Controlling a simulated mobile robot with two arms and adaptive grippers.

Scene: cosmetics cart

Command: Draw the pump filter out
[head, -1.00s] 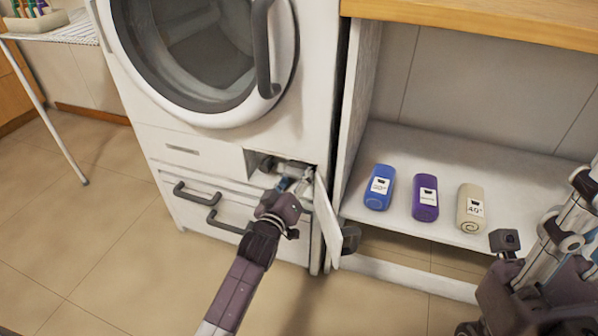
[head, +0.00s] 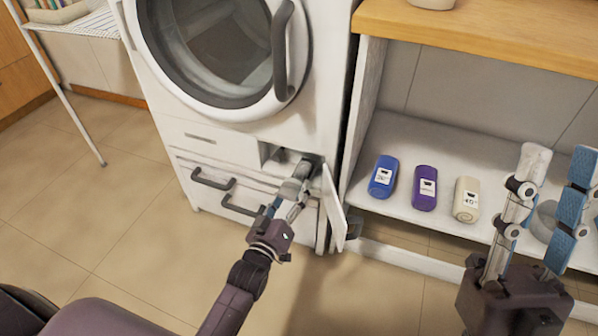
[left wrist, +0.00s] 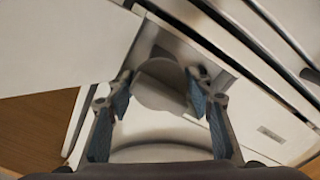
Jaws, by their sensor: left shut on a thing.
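The pump filter (head: 296,183) is a grey, rounded piece at the small open compartment (head: 270,153) low on the white washing machine. My left gripper (head: 288,200) is shut on it from the front. In the left wrist view the filter (left wrist: 160,85) shows as a grey round shape between the two blue-padded fingers. Its far end is hard to make out, so I cannot tell how much is still inside the opening. The compartment's white flap (head: 333,207) stands open to the right. My right gripper (head: 560,157) is open and empty in front of the shelf.
The machine's drawer handles (head: 226,194) lie left of my left gripper. The tiled floor (head: 110,230) at left is clear.

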